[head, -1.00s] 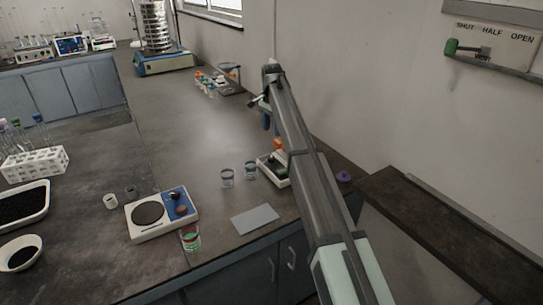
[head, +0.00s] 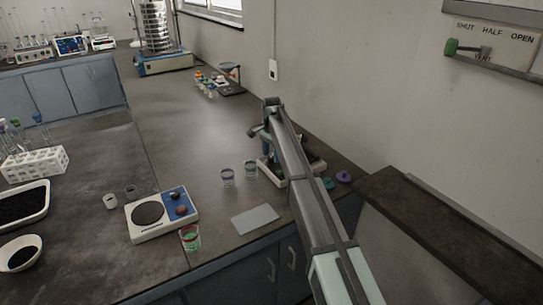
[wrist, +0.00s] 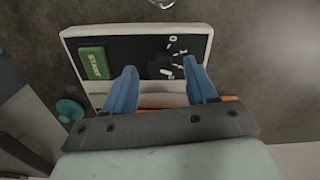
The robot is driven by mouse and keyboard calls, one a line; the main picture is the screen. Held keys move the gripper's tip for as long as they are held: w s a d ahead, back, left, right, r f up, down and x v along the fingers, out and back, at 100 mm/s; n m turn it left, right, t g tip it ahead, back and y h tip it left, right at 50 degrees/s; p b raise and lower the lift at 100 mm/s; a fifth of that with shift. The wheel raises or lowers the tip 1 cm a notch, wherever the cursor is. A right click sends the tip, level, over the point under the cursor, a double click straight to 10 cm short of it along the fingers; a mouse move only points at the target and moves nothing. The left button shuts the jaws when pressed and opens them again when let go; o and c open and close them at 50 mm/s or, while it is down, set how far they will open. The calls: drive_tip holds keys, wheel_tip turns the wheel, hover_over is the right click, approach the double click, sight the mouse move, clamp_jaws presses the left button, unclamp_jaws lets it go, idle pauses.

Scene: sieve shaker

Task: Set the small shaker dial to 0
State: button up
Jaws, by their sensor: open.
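The small shaker is a white-framed box (wrist: 68,45) with a black panel, seen in the wrist view. Its black dial (wrist: 158,66) sits right of the green START button (wrist: 92,62), with white marks around it. A "0" shows at the top of the scale; I cannot tell the exact setting. My gripper (wrist: 165,78) is open, its two blue fingers on either side of the dial in the picture; I cannot tell contact. An orange part shows behind the fingers. In the head view the shaker (head: 290,182) is mostly hidden behind my arm.
A teal lid (wrist: 70,108) lies left of the shaker in the wrist view. A purple lid (head: 343,176) lies to the right, near the wall.

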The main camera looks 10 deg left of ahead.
drive_tip(key=shift+f, duration=0.6)
drive_tip(key=shift+c, duration=0.2)
drive_tip(key=c, duration=1)
